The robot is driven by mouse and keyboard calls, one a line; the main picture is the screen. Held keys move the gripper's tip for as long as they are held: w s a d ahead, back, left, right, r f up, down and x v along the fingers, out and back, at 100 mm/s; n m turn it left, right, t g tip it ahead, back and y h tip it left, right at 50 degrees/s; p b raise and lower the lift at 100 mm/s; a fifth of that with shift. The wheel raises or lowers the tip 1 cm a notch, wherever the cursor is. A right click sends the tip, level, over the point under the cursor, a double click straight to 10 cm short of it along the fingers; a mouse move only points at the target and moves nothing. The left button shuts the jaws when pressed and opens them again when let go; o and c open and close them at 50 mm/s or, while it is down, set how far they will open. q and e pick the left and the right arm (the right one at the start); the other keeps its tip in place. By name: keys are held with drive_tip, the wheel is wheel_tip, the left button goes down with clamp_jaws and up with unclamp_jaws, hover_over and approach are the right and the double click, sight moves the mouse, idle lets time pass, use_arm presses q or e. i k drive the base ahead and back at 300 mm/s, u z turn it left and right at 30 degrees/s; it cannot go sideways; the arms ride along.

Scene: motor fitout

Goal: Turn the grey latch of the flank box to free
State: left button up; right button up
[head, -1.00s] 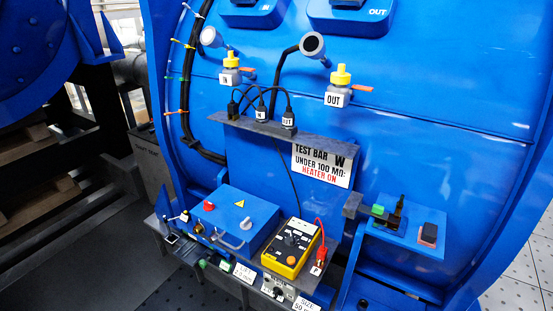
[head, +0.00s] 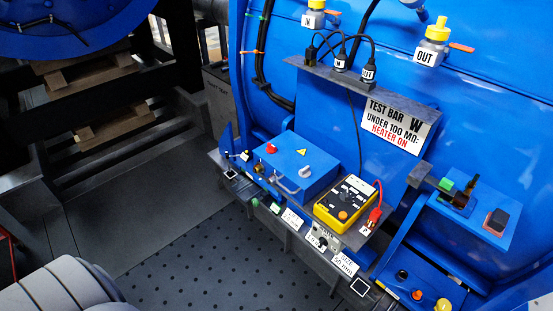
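A blue box (head: 318,160) with a yellow warning triangle stands on the ledge at the motor's flank; it seems to be the flank box. Its lid looks shut. A light grey knob (head: 305,172) sits on its top, and a red knob (head: 271,148) sits near its left corner. A grey handle (head: 287,187) shows on its front edge. Which grey part is the latch, and how it is turned, is too small to tell. Neither of my grippers is in view.
A yellow meter (head: 345,202) with a red plug (head: 375,214) stands right of the box. A light grey ribbed form (head: 60,288) fills the lower left corner. The dark floor (head: 220,265) before the ledge is clear.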

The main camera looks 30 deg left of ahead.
sight(304, 173)
drive_tip(key=k, duration=0.5)
drive_tip(key=z, duration=1.05)
drive_tip(key=i, duration=1)
drive_tip(key=u, duration=1.05)
